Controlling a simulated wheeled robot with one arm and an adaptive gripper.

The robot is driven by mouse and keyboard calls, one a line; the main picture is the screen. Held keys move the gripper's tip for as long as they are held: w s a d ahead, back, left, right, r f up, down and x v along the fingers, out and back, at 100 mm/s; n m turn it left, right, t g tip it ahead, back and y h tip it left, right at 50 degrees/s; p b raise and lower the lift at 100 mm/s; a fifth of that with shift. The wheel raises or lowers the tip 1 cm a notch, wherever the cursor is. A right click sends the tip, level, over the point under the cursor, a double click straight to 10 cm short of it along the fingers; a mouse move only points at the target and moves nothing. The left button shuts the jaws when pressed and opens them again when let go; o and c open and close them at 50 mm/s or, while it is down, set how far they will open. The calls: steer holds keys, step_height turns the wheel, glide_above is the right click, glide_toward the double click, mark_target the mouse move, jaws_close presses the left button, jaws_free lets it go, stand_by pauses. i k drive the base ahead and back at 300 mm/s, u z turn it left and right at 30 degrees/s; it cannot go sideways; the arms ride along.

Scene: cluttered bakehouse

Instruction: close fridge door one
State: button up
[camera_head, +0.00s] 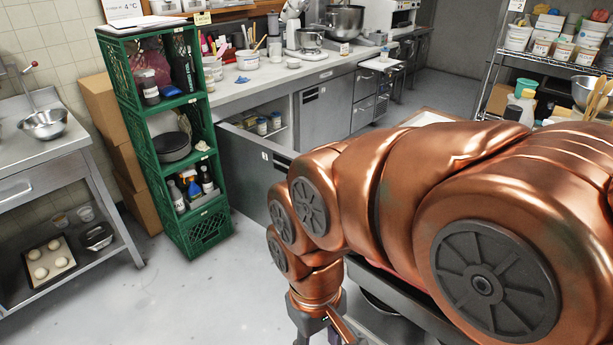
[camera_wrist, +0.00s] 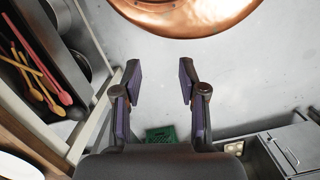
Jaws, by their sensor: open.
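The counter fridge (camera_head: 325,112) runs along the back wall. Its leftmost door, a grey panel with a small white label (camera_head: 250,172), stands swung open into the aisle. Jars (camera_head: 268,124) show on a shelf in the open compartment behind it. The doors further right look shut. My gripper (camera_head: 318,338) points down at the bottom of the head view, in front of and apart from the open door, its tips cut off. In the wrist view my gripper (camera_wrist: 160,75) is open, with nothing between its fingers.
A green crate tower (camera_head: 185,145) stands just left of the open door. A steel table (camera_head: 45,165) is at far left and a wire rack (camera_head: 550,66) at right. In the wrist view, a utensil tray (camera_wrist: 72,112) lies close at left. Floor in front of the crates is clear.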

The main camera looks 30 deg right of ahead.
mark_target(251, 163)
steer(key=z, duration=0.3)
steer(key=k, duration=0.55)
steer(key=u, duration=0.55)
steer(key=k, duration=0.7)
steer(key=z, duration=0.55)
steer(key=i, duration=0.6)
steer(key=z, duration=0.5)
steer(key=i, duration=0.7)
steer(key=u, duration=0.8)
steer(key=i, duration=0.45)
steer(key=u, duration=0.5)
